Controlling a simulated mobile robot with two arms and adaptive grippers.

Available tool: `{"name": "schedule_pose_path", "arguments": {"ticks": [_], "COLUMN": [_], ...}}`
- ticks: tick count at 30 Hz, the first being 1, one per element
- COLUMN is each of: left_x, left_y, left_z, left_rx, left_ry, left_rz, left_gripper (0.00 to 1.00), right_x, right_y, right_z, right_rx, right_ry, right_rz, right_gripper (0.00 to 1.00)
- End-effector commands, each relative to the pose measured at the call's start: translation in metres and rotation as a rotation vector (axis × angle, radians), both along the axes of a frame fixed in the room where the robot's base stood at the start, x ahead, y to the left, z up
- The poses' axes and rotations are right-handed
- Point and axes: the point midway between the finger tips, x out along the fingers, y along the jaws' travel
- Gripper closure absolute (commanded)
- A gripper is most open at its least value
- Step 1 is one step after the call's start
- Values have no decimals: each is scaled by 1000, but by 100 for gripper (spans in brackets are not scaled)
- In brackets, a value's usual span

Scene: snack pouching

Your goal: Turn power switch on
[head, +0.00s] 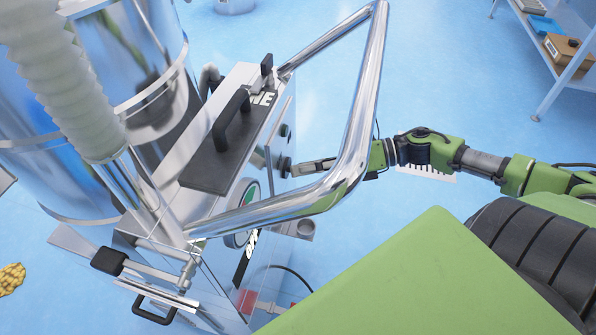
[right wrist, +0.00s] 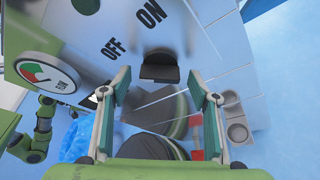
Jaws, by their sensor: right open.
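The power switch (right wrist: 158,66) is a black knob on a metal panel, beside the printed words OFF and ON, in the right wrist view. In the head view a dark knob (head: 285,166) stands out from the machine's side panel, just left of my right gripper (head: 300,168). My right gripper (right wrist: 158,84) is open, its two fingers spread on either side of the knob's line in the right wrist view. The knob shows between and beyond the fingertips; I cannot tell whether they touch it. My left gripper is not in view.
A shiny tubular bar (head: 365,100) runs around the machine, close to my right gripper. A round gauge (right wrist: 45,73) sits on the panel. A black handle (head: 232,118) is on top. A shelf with boxes (head: 568,50) stands far right; blue floor lies between.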

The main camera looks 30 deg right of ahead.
Motion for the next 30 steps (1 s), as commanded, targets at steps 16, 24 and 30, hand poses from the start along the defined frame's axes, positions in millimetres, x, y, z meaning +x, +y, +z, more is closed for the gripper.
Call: {"name": "schedule_pose_path", "arguments": {"ticks": [16,24,30], "left_x": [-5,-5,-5], "left_y": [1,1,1], "left_z": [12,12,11], "left_rx": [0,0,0], "left_ry": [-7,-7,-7], "left_rz": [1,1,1], "left_gripper": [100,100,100], "right_x": [11,11,11], "right_y": [17,17,16], "right_z": [-5,-5,-6], "right_rx": [0,0,7], "right_ry": [-1,-1,5], "right_rz": [-1,-1,-1], "right_gripper": [44,83,83]}}
